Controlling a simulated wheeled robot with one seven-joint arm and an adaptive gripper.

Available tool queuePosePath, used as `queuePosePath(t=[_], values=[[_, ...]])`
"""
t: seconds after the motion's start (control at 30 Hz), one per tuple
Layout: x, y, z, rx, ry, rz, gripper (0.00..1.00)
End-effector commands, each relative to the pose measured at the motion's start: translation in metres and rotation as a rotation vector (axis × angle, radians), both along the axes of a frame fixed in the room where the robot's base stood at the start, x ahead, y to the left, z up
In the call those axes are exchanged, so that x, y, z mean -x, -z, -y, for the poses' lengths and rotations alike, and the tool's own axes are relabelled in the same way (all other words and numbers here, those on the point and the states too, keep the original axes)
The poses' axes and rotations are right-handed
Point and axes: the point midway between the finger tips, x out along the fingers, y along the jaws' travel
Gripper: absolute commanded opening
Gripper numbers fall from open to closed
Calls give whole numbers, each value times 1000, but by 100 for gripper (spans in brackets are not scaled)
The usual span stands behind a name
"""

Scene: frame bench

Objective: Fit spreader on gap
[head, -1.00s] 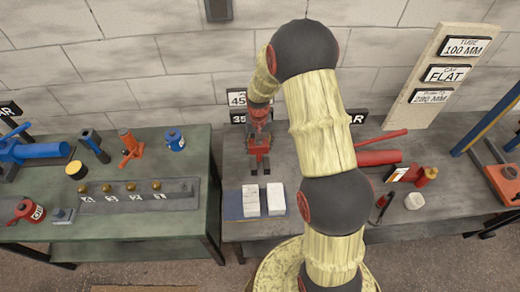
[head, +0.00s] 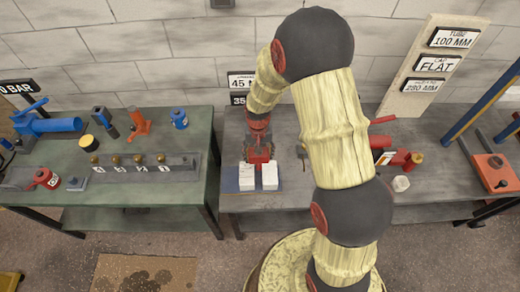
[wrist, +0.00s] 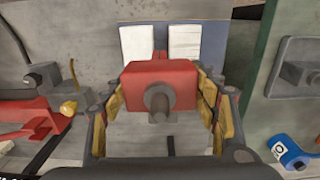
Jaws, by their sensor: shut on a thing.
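The spreader is a red block with a grey round boss, seen in the wrist view (wrist: 135,78) and in the head view (head: 258,154). My gripper (wrist: 160,108) is shut on it, with yellow-padded fingers on both sides. Two white blocks, left (head: 246,177) and right (head: 270,176), stand side by side on a blue plate (head: 230,183) with a narrow gap between them. The spreader is close behind the blocks in the head view.
The left green bench (head: 150,205) holds a numbered rail (head: 185,168), a blue pump (head: 45,123) and a blue bottle (head: 179,118). Right of my arm are a red cylinder (head: 400,158) and a small white piece (head: 401,183). A label board (head: 425,70) leans at the wall.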

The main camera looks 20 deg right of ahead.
Motion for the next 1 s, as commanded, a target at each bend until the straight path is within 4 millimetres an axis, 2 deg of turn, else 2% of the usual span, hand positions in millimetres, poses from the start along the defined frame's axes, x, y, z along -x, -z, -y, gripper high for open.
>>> queuePosePath(t=[0.53, 1.0], values=[[-4, -2, 0, 0, 17, 11, 0], [-3, 27, 0, 0, 17, 9, 0]])
